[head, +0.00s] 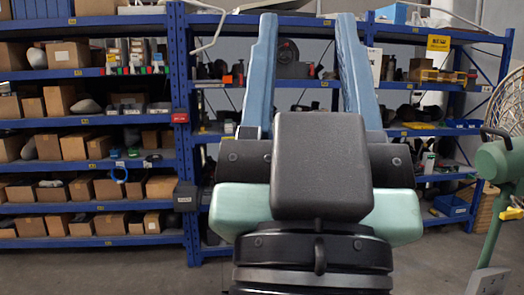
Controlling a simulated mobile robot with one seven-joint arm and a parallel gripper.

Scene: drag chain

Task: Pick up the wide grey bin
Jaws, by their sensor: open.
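My gripper (309,22) stands upright in the middle of the head view, its two long blue fingers spread wide with an empty gap between them. Its dark palm block and pale green sides fill the lower middle and hide part of the shelving behind. I cannot pick out a wide grey bin with certainty. A small dark grey box (187,196) with a label sits at the edge of the left shelving, left of my gripper and apart from it.
Blue shelving (85,124) with cardboard boxes (68,54) fills the left. More shelving behind and right holds yellow bins (437,74) and a blue crate (452,205). A green stand (494,165) with a round wire guard is at the right edge. Grey floor (120,272) is clear at lower left.

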